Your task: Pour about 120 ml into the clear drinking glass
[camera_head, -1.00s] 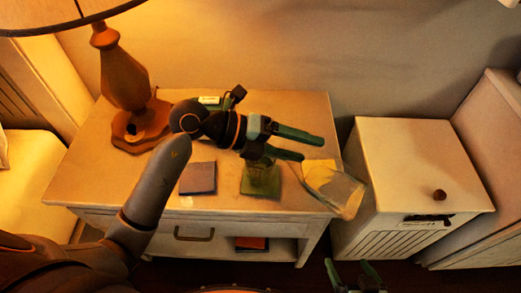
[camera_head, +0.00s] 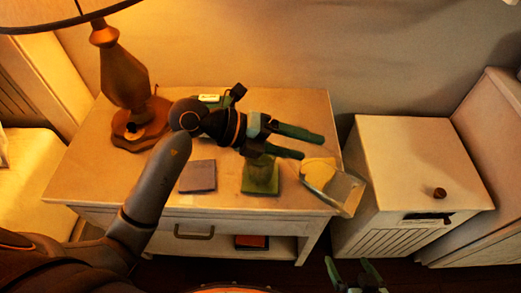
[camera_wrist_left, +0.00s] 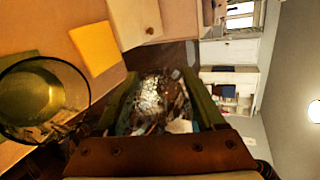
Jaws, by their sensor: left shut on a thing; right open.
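The clear drinking glass (camera_head: 262,176) stands upright on a green coaster on the nightstand, partly under my left gripper. It also shows at the left of the left wrist view (camera_wrist_left: 42,100); how much liquid it holds cannot be told. My left gripper (camera_head: 313,147) is shut on a clear vessel (camera_head: 345,192), right of and above the glass. The vessel is tilted near the nightstand's front right corner, and also shows between the fingers in the left wrist view (camera_wrist_left: 152,100). Its contents and any stream are unclear. My right gripper (camera_head: 347,263) is open and empty, low at the bottom edge.
The nightstand (camera_head: 95,180) bears a lamp (camera_head: 125,80) at the back left and a grey-blue coaster (camera_head: 197,176). A yellow coaster (camera_wrist_left: 95,48) lies near the glass. A white cabinet (camera_head: 400,160) stands to the right, past a gap.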

